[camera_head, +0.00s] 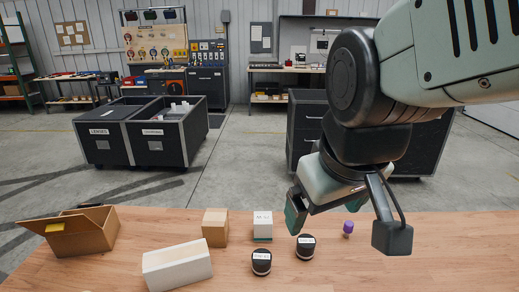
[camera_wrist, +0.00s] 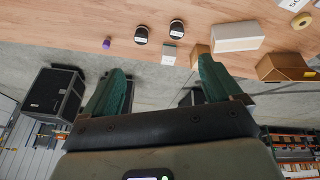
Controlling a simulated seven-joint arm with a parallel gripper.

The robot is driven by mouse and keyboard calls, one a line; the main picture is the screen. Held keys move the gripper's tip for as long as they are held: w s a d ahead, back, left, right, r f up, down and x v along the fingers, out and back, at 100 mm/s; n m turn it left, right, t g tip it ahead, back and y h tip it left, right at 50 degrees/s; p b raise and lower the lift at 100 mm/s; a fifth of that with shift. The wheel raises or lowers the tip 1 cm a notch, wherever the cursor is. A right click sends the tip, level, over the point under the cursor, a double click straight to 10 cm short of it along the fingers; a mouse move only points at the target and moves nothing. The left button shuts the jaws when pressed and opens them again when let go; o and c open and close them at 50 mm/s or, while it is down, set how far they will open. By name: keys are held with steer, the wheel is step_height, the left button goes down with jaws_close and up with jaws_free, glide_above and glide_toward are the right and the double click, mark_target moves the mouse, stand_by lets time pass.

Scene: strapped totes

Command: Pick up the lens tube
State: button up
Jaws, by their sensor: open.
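Two short black cylinders with pale labels stand upright on the wooden table: one nearer the front edge (camera_head: 261,263) and one to its right (camera_head: 306,247). They look like lens tubes or lidded jars, and I cannot read their labels. Both also show near the top of the wrist view, at the left (camera_wrist: 141,35) and at the right (camera_wrist: 177,28). My gripper (camera_wrist: 161,70) is open and empty, its two green fingers wide apart. In the head view it hangs above the table's far edge, behind the cylinders and apart from them; one finger is mostly hidden there.
A small purple item (camera_head: 348,228) stands right of the cylinders. A white-and-green box (camera_head: 263,226), a brown box (camera_head: 215,228), a long white box (camera_head: 177,267) and an open cardboard box (camera_head: 86,237) stand leftward. A tape roll (camera_wrist: 302,20) lies farther off. The table's right side is clear.

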steer(key=w+a+f+n+g, duration=0.1)
steer(key=w+a+f+n, duration=0.2)
steer(key=a+f+n, duration=0.4)
steer(key=w+a+f+n+g, duration=0.2)
steer(key=w+a+f, duration=0.15)
steer(key=f, duration=0.55)
steer(key=s+a+f+n, duration=0.1)
steer(key=a+f+n, duration=0.1)
steer(key=f, duration=0.2)
steer(key=s+a+f+n+g, duration=0.1)
steer(key=a+f+n, duration=0.1)
steer(key=f, duration=0.2)
steer(key=s+a+f+n, duration=0.1)
steer(key=a+f, duration=0.1)
steer(key=f, duration=0.3)
steer(key=shift+s+a+n, duration=0.3)
steer(key=shift+a+n, duration=0.05)
steer(key=shift+n, duration=0.05)
step_height(320, 180, down, 6)
steer(key=shift+s+r, duration=0.15)
steer(key=shift+r, duration=0.05)
steer(key=f, duration=0.5)
steer(key=shift+s+a+f, duration=0.1)
steer(key=shift+s+f, duration=0.15)
steer(key=shift+f, duration=0.1)
steer(key=c, duration=1.3)
